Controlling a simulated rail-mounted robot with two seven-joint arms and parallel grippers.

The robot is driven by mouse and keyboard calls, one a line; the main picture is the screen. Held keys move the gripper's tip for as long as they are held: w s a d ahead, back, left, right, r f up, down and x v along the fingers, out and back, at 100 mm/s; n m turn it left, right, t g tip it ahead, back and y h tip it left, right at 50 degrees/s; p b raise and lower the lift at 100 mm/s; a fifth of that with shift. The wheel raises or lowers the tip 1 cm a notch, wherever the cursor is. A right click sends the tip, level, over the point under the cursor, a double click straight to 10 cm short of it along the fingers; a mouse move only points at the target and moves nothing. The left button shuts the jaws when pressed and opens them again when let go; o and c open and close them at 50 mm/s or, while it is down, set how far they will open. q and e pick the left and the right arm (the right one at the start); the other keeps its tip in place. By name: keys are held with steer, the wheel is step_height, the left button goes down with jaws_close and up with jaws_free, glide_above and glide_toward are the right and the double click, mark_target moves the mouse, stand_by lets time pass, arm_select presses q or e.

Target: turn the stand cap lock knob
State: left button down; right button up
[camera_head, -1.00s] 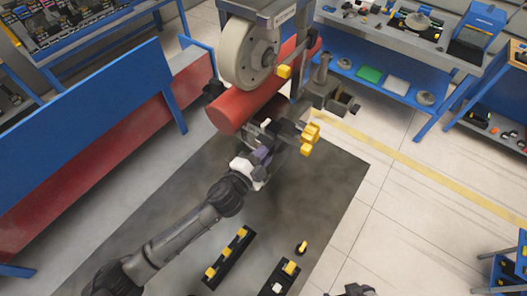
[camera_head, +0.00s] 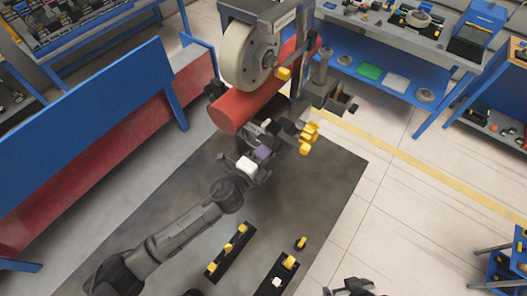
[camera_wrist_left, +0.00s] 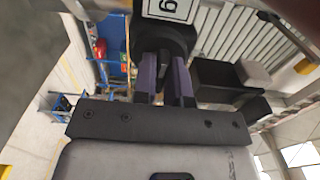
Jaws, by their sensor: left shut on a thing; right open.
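My left gripper (camera_head: 270,145) is below the front of the red cylinder (camera_head: 245,106), at the dark fittings of the stand. In the left wrist view its two purple fingers (camera_wrist_left: 166,78) are shut on a black rounded part (camera_wrist_left: 165,40) with a white number label, which I take for the stand cap lock knob. In the head view the wrist and dark fittings largely hide this knob. Yellow handles (camera_head: 307,137) sit just right of the gripper. My right gripper (camera_head: 350,287) shows only partly at the bottom edge, open and away from the stand.
A large pale wheel (camera_head: 248,55) stands above the red cylinder. Black strips with yellow parts (camera_head: 230,252) lie on the dark floor mat (camera_head: 325,185). A blue barrier (camera_head: 85,135) stands left. A blue-framed workbench (camera_head: 400,65) is at back right.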

arm_select(q)
steer(key=shift+f, duration=0.15)
steer(key=c, duration=1.6)
jaws_free()
steer(key=o, duration=0.4)
steer(key=shift+o, duration=0.2)
steer(key=b+v, duration=0.2)
steer(key=v, duration=1.1)
steer(key=shift+s+a, duration=0.25)
steer(key=shift+s, duration=0.05)
